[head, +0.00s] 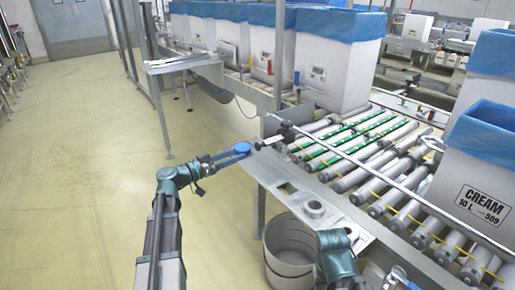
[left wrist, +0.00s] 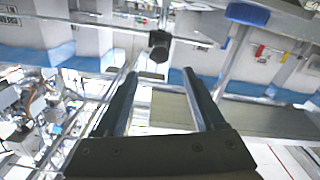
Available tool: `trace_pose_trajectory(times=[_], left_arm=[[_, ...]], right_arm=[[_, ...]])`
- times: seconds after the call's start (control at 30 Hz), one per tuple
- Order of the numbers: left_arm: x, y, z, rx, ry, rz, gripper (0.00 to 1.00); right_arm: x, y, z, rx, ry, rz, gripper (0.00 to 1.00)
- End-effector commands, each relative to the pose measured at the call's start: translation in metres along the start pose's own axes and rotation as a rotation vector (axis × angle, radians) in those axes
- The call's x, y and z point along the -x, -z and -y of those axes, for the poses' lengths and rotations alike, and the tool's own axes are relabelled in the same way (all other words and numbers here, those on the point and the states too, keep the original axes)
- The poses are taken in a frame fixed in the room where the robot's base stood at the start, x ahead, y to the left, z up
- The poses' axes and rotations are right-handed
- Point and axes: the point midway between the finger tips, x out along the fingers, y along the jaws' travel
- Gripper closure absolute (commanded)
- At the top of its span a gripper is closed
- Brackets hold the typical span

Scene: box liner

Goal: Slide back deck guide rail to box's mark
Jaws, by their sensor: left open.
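A long metal guide rail (head: 400,192) runs along the near side of the roller deck, with a black fitting (head: 286,128) at its far left end. A second rail (head: 408,104) runs along the deck's back side. I cannot tell which one is the back deck guide rail. A white box printed CREAM 10 L (head: 484,204) with a blue liner stands at the right; I see no separate mark clearly. My left gripper (head: 230,155) is open and empty by the conveyor's left corner. In the left wrist view, a black knob (left wrist: 159,45) lies beyond its fingers (left wrist: 157,88). My right gripper is not visible.
Lined boxes (head: 335,62) stand behind the rollers (head: 375,160), some of which are green. A grey bin (head: 290,248) stands below the metal side plate (head: 312,205). The floor at left is clear.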

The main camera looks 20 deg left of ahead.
Motion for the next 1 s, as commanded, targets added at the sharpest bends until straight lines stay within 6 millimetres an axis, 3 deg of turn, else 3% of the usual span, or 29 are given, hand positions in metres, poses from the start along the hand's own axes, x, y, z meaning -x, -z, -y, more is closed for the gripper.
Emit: trace_pose_trajectory(times=[0.2, 0.5, 0.7, 1.0], left_arm=[[-0.049, 0.0, 0.001, 0.0, -0.003, 0.001, 0.29], [-0.094, 0.0, 0.001, 0.0, -0.002, 0.001, 0.29], [-0.105, 0.0, 0.001, 0.0, 0.0, 0.001, 0.29], [-0.106, 0.0, 0.0, 0.001, 0.0, 0.001, 0.29]], right_arm=[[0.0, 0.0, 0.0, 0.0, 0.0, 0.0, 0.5], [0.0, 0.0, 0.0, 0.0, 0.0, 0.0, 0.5], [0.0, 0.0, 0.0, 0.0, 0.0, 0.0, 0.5], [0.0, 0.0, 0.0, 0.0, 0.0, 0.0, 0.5]])
